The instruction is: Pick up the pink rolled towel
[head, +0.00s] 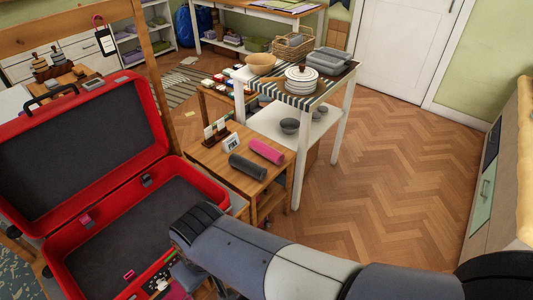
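The pink rolled towel (266,151) lies on its side on a low wooden table (213,158) near the middle of the head view. A dark grey roll (248,166) lies just in front and to the left of it, close to parallel. Nothing of mine touches the pink towel. My arm comes in from the lower right and bends down at the bottom centre, in front of and below the table. My gripper's fingers do not show; the arm and the frame's bottom edge hide that end.
An open red suitcase (168,133) stands at the left. A small sign (230,142) and a holder (216,136) stand behind the rolls. The wooden floor at right is clear.

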